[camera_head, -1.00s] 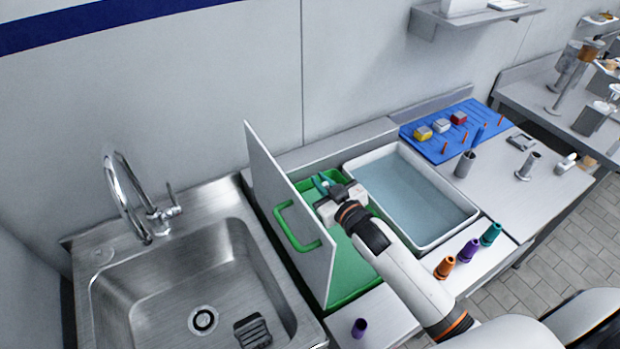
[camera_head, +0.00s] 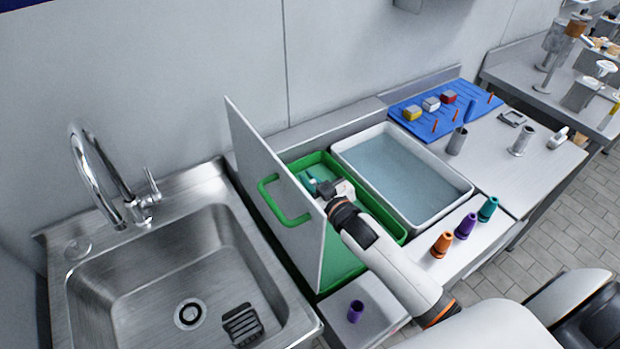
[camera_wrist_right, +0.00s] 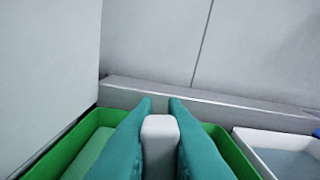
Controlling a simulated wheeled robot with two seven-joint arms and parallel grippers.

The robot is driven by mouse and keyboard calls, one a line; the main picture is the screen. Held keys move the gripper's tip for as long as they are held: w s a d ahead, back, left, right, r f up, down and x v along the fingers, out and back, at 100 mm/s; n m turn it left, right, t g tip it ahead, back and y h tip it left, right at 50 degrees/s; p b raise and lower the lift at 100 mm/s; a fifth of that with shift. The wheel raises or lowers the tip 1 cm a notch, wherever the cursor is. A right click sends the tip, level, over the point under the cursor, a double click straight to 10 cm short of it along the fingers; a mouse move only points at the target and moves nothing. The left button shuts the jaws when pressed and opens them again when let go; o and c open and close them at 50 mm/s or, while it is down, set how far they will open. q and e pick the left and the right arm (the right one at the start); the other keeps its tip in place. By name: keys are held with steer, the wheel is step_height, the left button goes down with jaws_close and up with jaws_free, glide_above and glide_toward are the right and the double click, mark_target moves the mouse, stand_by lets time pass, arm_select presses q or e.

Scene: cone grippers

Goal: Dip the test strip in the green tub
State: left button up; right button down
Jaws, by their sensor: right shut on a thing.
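The green tub (camera_head: 395,230) stands behind an upright white panel, and its rim also shows in the wrist view (camera_wrist_right: 72,148). My right gripper (camera_head: 311,183) reaches over the tub near its far end, partly hidden by the panel. Its teal fingers (camera_wrist_right: 160,108) are shut on a small pale piece (camera_wrist_right: 160,128), which I take to be the test strip. Its lower end is hidden, so I cannot tell whether it touches what is in the tub. My left gripper is not in view.
The white panel (camera_head: 262,170) with a green handle (camera_head: 268,203) stands close left of my gripper, beside the sink (camera_head: 130,290). A white basin of water (camera_head: 405,180) lies right of the tub.

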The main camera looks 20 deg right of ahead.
step_height(320, 180, down, 6)
steer(key=b, duration=0.3)
steer(key=shift+r, duration=0.1)
stand_by(1.7)
step_height(320, 180, up, 11)
steer(key=p, duration=1)
stand_by(1.1)
step_height(320, 180, up, 4)
steer(key=p, duration=0.4)
stand_by(0.3)
stand_by(0.4)
